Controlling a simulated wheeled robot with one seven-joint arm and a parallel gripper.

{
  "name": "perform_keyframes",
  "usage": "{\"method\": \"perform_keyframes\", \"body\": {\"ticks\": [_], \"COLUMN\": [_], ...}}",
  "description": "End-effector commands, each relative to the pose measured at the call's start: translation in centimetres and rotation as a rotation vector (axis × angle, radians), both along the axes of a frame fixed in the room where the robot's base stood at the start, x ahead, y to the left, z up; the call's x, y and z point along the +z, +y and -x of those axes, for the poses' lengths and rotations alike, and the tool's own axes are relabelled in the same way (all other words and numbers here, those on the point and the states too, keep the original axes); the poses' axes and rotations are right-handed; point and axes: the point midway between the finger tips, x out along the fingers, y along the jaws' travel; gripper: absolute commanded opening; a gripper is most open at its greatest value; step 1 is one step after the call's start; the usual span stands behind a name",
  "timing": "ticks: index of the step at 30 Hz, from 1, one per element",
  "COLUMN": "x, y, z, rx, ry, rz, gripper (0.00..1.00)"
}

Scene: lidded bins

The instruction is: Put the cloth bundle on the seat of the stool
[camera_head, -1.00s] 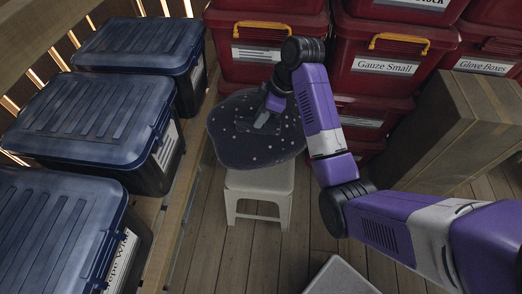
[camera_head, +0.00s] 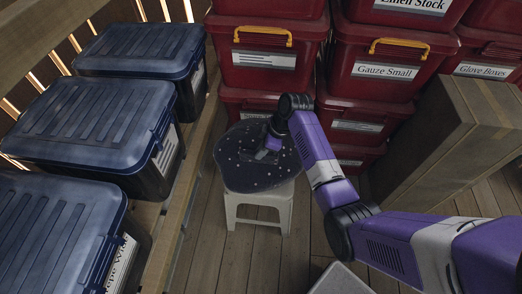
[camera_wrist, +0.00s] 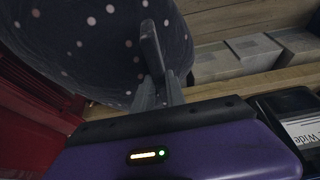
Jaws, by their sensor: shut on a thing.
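The cloth bundle (camera_head: 240,172) is dark grey-blue with pale dots. In the head view it is over the white stool (camera_head: 260,207) and hides most of the seat. I cannot tell whether it touches the seat. My gripper (camera_head: 265,152) is shut on the bundle from above. In the wrist view the bundle (camera_wrist: 75,40) fills the upper left and my gripper's fingers (camera_wrist: 152,65) press against it. One finger shows in front of the cloth; the other is mostly hidden.
Red bins (camera_head: 265,68) are stacked behind the stool. Blue-lidded bins (camera_head: 95,118) stand on a wooden shelf at the left. A large brown box (camera_head: 440,135) is at the right. A grey lid-like top (camera_head: 342,280) is at the bottom. Wooden floor (camera_head: 215,255) is clear around the stool.

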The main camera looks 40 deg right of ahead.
Motion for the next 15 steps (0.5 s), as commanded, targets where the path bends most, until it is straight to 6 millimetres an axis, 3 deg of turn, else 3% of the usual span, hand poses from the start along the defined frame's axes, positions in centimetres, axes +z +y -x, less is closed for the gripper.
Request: {"method": "perform_keyframes", "body": {"ticks": [10, 11, 12, 13, 15], "x": [-0.18, -0.21, -0.20, -0.19, -0.20], "y": [-0.06, -0.01, -0.01, -0.01, -0.01], "z": [-0.12, -0.04, -0.03, -0.04, -0.03], "rx": [0.001, 0.001, 0.001, 0.001, 0.001], "ry": [-0.004, -0.001, -0.001, -0.001, -0.001], "rz": [0.002, 0.001, 0.001, 0.001, 0.001], "gripper": [0.00, 0.22, 0.30, 0.36, 0.38]}}
